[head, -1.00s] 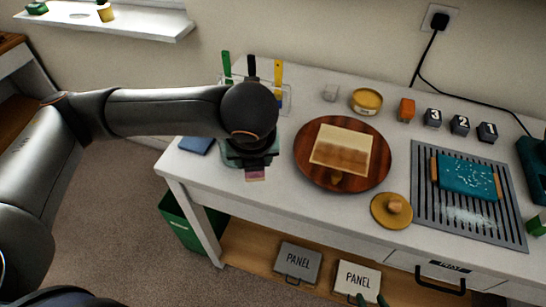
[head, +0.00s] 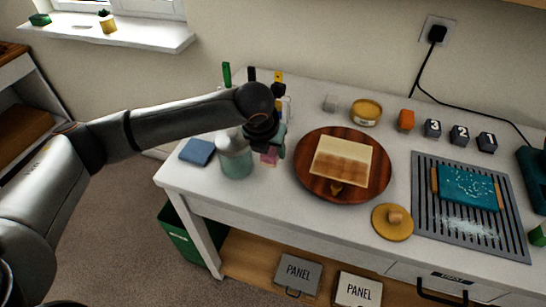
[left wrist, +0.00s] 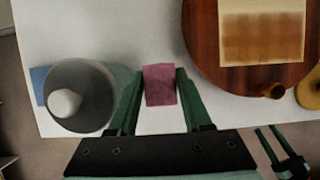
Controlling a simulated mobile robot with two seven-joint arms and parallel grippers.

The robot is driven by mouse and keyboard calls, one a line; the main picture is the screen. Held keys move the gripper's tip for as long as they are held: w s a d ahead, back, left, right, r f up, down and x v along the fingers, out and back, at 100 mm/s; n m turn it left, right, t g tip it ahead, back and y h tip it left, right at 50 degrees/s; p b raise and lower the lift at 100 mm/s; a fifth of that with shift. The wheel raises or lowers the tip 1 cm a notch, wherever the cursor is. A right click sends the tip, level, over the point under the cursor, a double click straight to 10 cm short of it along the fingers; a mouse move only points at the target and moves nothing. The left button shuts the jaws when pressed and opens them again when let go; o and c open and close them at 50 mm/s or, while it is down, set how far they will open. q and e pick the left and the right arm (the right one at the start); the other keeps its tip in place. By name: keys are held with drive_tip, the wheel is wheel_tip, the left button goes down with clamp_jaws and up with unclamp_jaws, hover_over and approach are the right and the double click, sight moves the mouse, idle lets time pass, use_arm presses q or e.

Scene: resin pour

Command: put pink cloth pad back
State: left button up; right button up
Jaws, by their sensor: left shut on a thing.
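The pink cloth pad (head: 269,157) is between the fingertips of my left gripper (head: 270,149), over the left part of the white table. In the left wrist view the pad (left wrist: 160,84) sits between the two green fingers of my left gripper (left wrist: 159,88), which is shut on it. I cannot tell whether the pad touches the table. In the head view the gripper hides part of it. My right gripper (left wrist: 272,140) shows at the lower right of the left wrist view, with its fingers apart and nothing seen between them.
A grey-green cup (head: 236,160) stands close left of the pad, with a blue pad (head: 197,151) further left. A round wooden board (head: 312,183) bearing a panel is to the right. A yellow lid (head: 391,222) and grey rack (head: 425,205) lie further right.

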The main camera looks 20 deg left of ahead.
sight(273, 150)
use_arm(q)
drive_tip(key=w+f, duration=0.2)
drive_tip(key=shift+w+a+f, duration=0.1)
drive_tip(key=shift+a+f, duration=0.05)
drive_tip(key=shift+f, duration=0.2)
drive_tip(key=shift+w+f, duration=0.1)
drive_tip(key=shift+f, duration=1.55)
drive_tip(key=o, duration=0.9)
drive_tip(key=shift+f, duration=0.1)
drive_tip(key=v, duration=1.2)
drive_tip(key=shift+p, duration=0.4)
